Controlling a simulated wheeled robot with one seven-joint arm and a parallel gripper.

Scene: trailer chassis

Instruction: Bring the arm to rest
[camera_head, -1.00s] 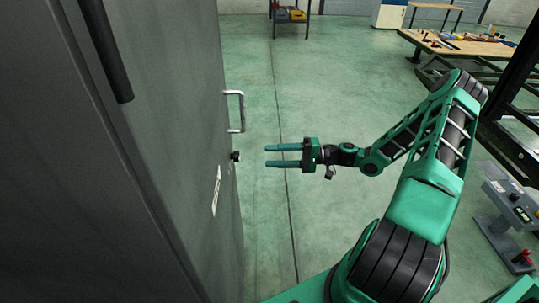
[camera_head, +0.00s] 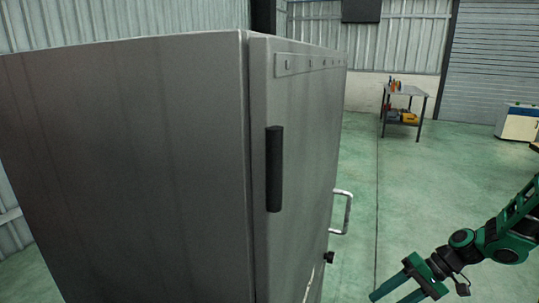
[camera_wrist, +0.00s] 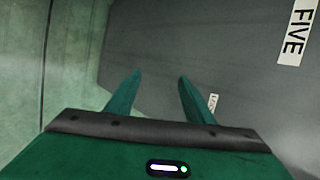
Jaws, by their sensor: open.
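My gripper (camera_head: 392,292) is at the lower right of the head view, at the end of my green arm. Its two green fingers are apart with nothing between them, and their tips run close to the bottom edge of the picture. In the wrist view my gripper (camera_wrist: 158,88) is also open and empty. It points toward a grey cabinet face, which bears a label reading FIVE (camera_wrist: 295,32) and a smaller, partly hidden label. I cannot see the gripper touching anything.
A tall grey cabinet (camera_head: 130,150) fills the left and middle. It has a black handle (camera_head: 274,168), a metal pull handle (camera_head: 347,213) and a dark knob (camera_head: 330,257). A small work table (camera_head: 404,92) stands far back. Green floor is open right of the cabinet.

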